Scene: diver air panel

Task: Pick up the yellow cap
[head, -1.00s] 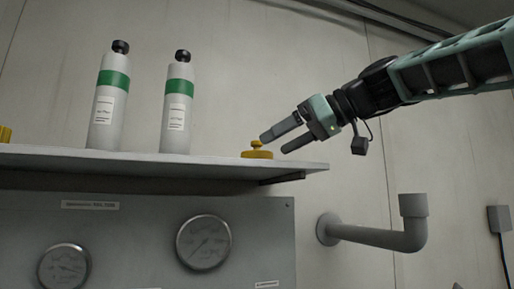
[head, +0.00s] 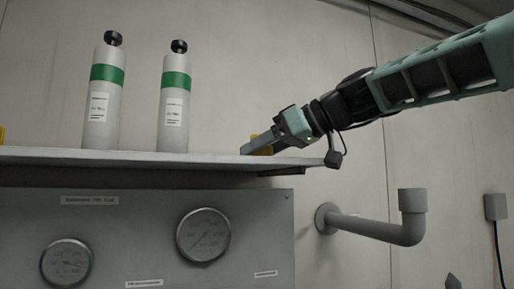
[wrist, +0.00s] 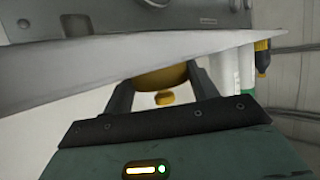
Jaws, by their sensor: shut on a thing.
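The yellow cap (head: 263,151) is at the right end of the grey shelf, mostly hidden behind my fingers in the head view. My gripper (head: 254,146) reaches down to it from the upper right and is shut on it. In the wrist view the cap (wrist: 160,78) sits between the two fingers of my gripper (wrist: 160,86), with its small yellow knob (wrist: 165,98) toward the palm. The cap is at shelf level; I cannot tell whether it still touches the shelf.
The shelf (head: 205,159) holds two white cylinders with green bands, one at left (head: 104,100) and one nearer (head: 174,105). Another yellow thing (head: 2,136) is cut off at the left edge. Below are a gauge panel (head: 130,235) and a grey pipe (head: 375,232).

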